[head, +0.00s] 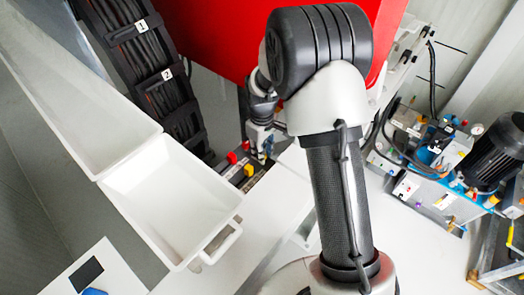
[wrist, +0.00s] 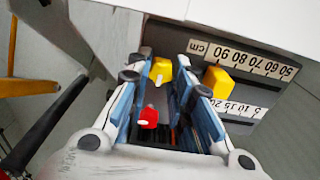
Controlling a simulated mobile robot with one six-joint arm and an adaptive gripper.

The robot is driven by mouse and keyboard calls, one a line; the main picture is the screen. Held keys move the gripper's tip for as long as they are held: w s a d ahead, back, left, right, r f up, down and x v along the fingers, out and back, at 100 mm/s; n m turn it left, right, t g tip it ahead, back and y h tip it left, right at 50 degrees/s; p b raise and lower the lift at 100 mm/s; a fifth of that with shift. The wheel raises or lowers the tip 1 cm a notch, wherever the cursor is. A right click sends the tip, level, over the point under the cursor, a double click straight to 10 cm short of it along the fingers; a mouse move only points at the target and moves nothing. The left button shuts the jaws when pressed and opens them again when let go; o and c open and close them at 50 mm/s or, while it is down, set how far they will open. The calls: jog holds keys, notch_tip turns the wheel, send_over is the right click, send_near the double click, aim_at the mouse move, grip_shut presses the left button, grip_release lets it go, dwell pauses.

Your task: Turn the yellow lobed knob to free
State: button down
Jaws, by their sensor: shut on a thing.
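My gripper (wrist: 160,62) reaches down to a dark panel, with one blue-and-white finger on each side of a yellow knob (wrist: 160,71). It is shut on this knob, which carries a pale pointer mark. The fingers hide the knob's sides, so its lobes and exact angle are hard to tell. In the head view my gripper (head: 263,148) is small, beside the panel's controls, and the gripped knob cannot be made out.
A second yellow block-like part (wrist: 218,82) stands just right of the fingers, by a centimetre scale (wrist: 240,57). A red part (wrist: 148,117) shows between the fingers. White bins (head: 165,195) stand left, a large red housing (head: 215,35) above, and a pump unit (head: 440,160) right.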

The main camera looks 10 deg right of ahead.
jog(key=c, duration=1.4)
grip_release()
jog(key=shift+o, duration=0.2)
